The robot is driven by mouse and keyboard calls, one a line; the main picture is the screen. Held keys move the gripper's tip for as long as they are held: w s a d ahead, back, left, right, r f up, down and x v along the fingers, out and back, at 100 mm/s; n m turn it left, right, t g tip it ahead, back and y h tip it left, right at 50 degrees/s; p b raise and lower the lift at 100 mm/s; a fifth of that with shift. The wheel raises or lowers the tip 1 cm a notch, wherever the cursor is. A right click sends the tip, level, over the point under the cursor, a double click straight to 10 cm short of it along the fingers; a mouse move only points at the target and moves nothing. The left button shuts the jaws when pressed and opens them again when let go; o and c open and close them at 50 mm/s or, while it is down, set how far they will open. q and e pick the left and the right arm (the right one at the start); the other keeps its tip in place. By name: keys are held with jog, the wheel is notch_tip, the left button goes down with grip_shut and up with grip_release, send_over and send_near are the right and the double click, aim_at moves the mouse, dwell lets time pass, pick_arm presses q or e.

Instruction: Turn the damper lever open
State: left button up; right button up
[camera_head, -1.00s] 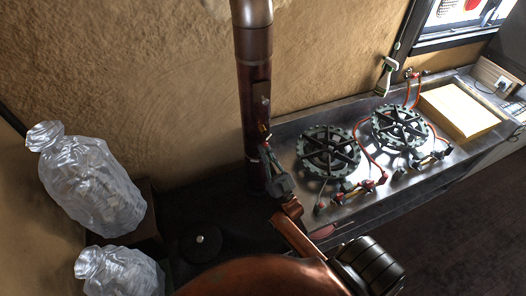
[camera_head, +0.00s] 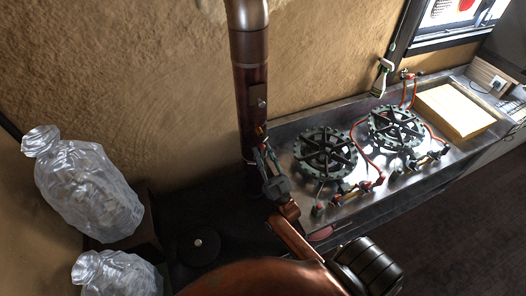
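A dark brown stove pipe (camera_head: 247,70) stands upright against the clay wall. A small metal fitting (camera_head: 261,103) sits on its right side and looks like part of the damper. A thin lever-like part just below it is small and partly hidden by my gripper. My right gripper (camera_head: 264,152) points up along the pipe's right side, its fingertips at or very near that part. The fingers are dark and seen edge-on, so I cannot tell whether they are closed or touching it. My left gripper is out of view.
Two clear plastic bags (camera_head: 88,190) (camera_head: 115,275) stand at the left. A dark stove top (camera_head: 225,215) lies below the pipe.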

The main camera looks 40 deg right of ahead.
jog(key=shift+s+f, duration=0.1)
jog(key=shift+f, duration=0.05)
jog(key=v, duration=1.1)
jog(key=shift+s, duration=0.3)
jog(key=shift+f, duration=0.15)
